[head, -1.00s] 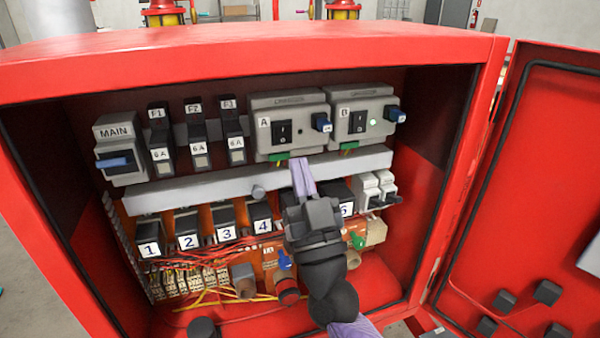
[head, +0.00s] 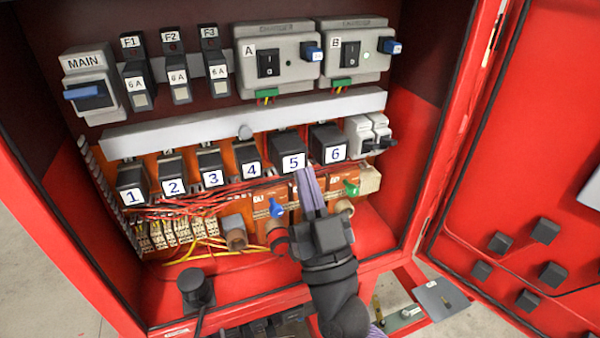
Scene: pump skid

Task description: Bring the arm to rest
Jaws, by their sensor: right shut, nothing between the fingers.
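My right gripper (head: 309,186) is in the lower middle of the head view, inside the open red cabinet (head: 413,205). Its pale purple fingers are together and hold nothing. The fingertips show just below relay 5 (head: 290,150) and overlap the orange board behind; I cannot tell whether they touch anything. The dark wrist comes up from the bottom of the view and hides part of the cabinet's lower lip. My left gripper is not in view.
Above are the MAIN switch (head: 91,88), several fuse holders, charger A (head: 279,62) and charger B (head: 352,57). A blue knob (head: 275,208) and a green knob (head: 351,188) flank the fingers. The open door (head: 530,150) stands at the right.

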